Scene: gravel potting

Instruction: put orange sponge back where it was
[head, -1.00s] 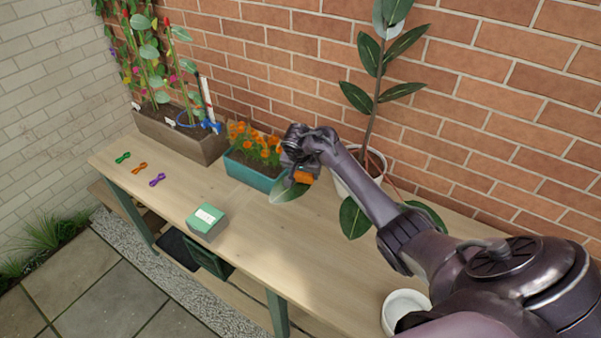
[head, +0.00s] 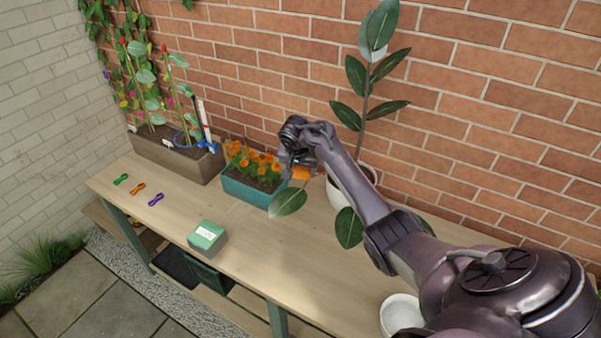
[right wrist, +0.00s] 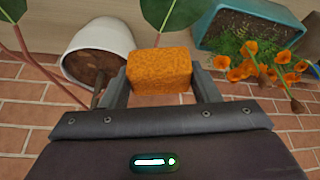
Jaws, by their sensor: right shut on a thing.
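An orange sponge (right wrist: 159,71) is held between the two fingers of my right gripper (right wrist: 160,88) in the right wrist view. In the head view the sponge (head: 301,173) shows partly behind my right gripper (head: 298,165), up off the table. There the gripper appears between the teal planter (head: 252,191) of orange flowers and the white pot (head: 338,192) with the tall leafy plant. In the right wrist view the white pot (right wrist: 99,44) lies left of the sponge and the teal planter (right wrist: 206,22) right of it. My left gripper is not in view.
The wooden table (head: 275,241) has bare room in front of the planters. A green box (head: 207,238) stands near its front edge. Green, orange and purple ties (head: 138,188) lie at left. A long brown planter (head: 176,158) stands behind them. A white bowl (head: 401,313) is at lower right.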

